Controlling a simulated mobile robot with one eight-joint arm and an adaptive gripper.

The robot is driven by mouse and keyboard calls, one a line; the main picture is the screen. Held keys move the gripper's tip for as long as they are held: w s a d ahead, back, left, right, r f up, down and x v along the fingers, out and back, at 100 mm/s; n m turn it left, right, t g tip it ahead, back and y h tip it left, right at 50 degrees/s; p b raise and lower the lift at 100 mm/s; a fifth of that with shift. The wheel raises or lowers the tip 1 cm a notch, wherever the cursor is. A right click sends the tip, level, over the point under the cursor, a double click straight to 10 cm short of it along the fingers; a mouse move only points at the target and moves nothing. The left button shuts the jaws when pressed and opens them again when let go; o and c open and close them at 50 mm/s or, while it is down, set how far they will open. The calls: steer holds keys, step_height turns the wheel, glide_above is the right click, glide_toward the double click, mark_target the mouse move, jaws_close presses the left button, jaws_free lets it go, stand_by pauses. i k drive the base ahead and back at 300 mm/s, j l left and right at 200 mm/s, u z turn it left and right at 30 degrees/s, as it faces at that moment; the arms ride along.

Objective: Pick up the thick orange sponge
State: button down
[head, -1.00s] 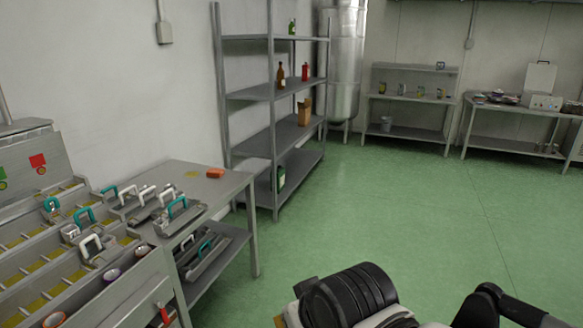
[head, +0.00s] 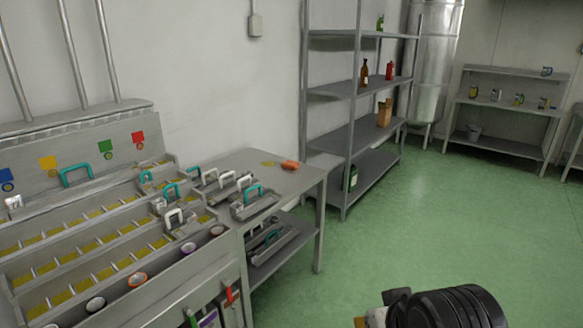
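Part of my arm shows at the bottom right of the head view, well apart from the sponge and over the green floor. My gripper's fingers are out of the picture.
Metal trays with teal and white handles (head: 255,203) stand on the table in front of the sponge. A slotted machine (head: 90,230) adjoins the table on the left. A shelf unit (head: 348,142) stands behind it. Green floor (head: 430,220) is clear to the right.

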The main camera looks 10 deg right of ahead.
mark_target(290, 165)
steer(key=i+l+u, duration=0.15)
steer(key=i, duration=0.55)
steer(key=i+l+u, duration=0.2)
steer(key=i, duration=0.5)
steer(key=i+l+u, duration=0.15)
steer(key=i+l, duration=0.25)
steer(key=i, duration=0.25)
steer(key=i+l+u, duration=0.15)
steer(key=i+l, duration=0.25)
steer(key=i, duration=0.25)
steer(key=i+l+u, duration=0.2)
steer(key=i+l, duration=0.3)
steer(key=i, duration=0.15)
